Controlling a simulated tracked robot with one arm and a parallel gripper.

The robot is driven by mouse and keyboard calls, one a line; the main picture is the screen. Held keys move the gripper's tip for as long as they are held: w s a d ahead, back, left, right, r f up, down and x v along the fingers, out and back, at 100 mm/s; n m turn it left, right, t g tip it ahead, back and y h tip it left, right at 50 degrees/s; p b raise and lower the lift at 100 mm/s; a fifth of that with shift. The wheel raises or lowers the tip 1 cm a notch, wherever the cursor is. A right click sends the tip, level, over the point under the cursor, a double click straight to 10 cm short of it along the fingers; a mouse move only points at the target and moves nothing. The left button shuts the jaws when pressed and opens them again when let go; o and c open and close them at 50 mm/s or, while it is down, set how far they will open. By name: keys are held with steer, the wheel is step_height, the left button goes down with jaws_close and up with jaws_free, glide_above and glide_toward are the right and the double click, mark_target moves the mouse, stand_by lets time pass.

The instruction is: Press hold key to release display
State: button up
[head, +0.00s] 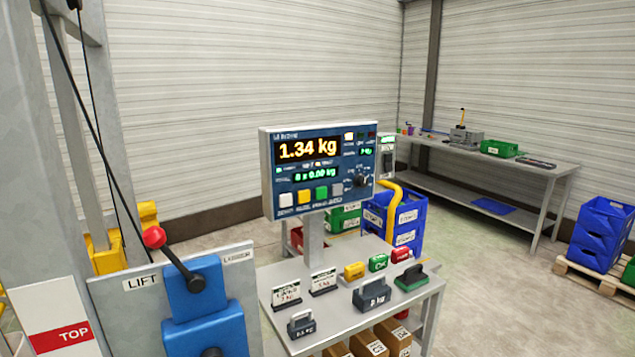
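The scale display unit (319,168) stands on a grey post at the middle of the head view. Its main screen (308,149) reads 1.34 kg in amber, with a smaller green line below. Under the screens is a row of keys: a white key (286,199), a yellow key (303,196), a green key (321,192) and a grey key (336,190). Their labels are too small to read, so I cannot tell which is the hold key. A dark knob (362,181) sits at the lower right of the panel. My gripper is not in view.
A small table (345,310) below the display carries several weights and small label stands. Blue crates (408,222) stand behind. A workbench (545,170) is far right, with open floor before it.

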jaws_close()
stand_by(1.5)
